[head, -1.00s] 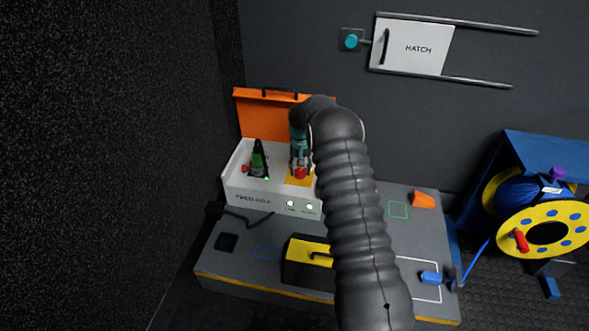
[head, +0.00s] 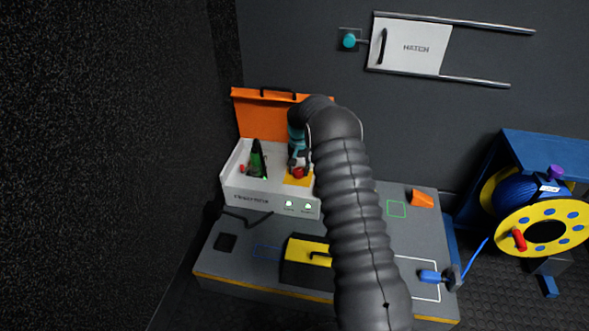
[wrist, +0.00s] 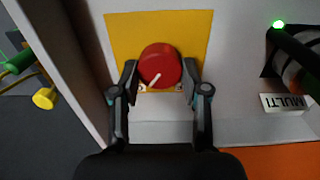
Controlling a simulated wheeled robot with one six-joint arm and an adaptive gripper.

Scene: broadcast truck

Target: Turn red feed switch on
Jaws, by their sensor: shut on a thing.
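The red feed switch is a round red knob (wrist: 160,64) with a white pointer mark, on a yellow plate (wrist: 120,32). In the wrist view the pointer lies at a slant, its lower end toward the lower left. In the head view the knob (head: 298,173) sits in the white box (head: 235,187) under the raised orange lid (head: 265,117). My gripper (wrist: 160,88) has one finger on each side of the knob and is shut on it. In the head view my gripper (head: 298,160) is partly hidden by my arm.
A green-and-black plug (head: 257,160) stands left of the knob inside the box; a MULTI label (wrist: 283,102) shows beside it. A black-and-yellow case (head: 305,252) and an orange block (head: 422,198) rest on the bench.

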